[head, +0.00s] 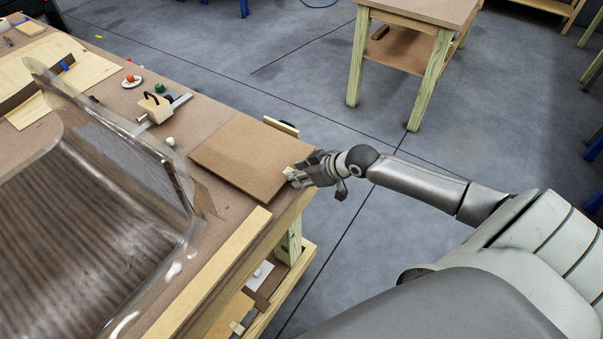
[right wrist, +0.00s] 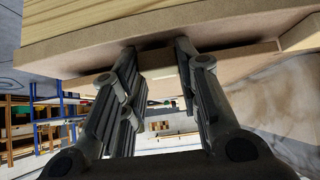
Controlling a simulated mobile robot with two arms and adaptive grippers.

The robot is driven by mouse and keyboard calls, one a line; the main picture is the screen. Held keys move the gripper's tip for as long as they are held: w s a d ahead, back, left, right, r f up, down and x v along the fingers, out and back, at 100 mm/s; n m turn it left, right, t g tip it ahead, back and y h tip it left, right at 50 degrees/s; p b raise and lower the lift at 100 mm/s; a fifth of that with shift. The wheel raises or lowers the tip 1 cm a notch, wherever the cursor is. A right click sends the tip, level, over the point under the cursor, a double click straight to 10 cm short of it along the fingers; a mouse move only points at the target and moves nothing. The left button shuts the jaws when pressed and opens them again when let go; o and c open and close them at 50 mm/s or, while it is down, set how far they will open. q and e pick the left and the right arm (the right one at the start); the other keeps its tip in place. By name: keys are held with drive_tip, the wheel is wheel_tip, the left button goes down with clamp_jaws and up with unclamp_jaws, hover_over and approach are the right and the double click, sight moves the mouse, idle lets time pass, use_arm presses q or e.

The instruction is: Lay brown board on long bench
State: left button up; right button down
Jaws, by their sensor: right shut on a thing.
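The brown board (head: 240,155) is a flat, square-cornered panel at the right end of the long bench (head: 228,100). It appears to lie flat on the bench top, near the bench's right corner. My right gripper (head: 292,178) is at the board's right edge, shut on that edge. In the right wrist view, my right gripper's fingers (right wrist: 157,60) stand apart with a brown panel edge between them. The fingertips are partly hidden there. My left gripper is not in view.
A clear vacuum bag (head: 165,165) over striped dark veneer fills the bench's near left. A wooden-block clamp (head: 155,107), small knobs and pale veneer sheets (head: 75,75) lie behind. A wooden strip (head: 215,275) runs along the front edge. Another table (head: 425,10) stands across open floor.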

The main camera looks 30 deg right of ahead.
drive_tip(key=shift+s+a+f, duration=0.15)
drive_tip(key=shift+s+f, duration=0.5)
drive_tip(key=shift+f, duration=0.35)
idle(0.8)
drive_tip(key=c, duration=1)
unclamp_jaws()
drive_tip(key=shift+w+a, duration=0.1)
drive_tip(key=shift+w+f+g, duration=0.2)
drive_tip(key=shift+w+g, duration=0.05)
drive_tip(key=shift+g, duration=0.15)
drive_tip(key=shift+s, duration=0.15)
drive_tip(key=w+r+v, duration=0.1)
drive_tip(key=v, duration=1.1)
drive_tip(key=shift+t, duration=0.3)
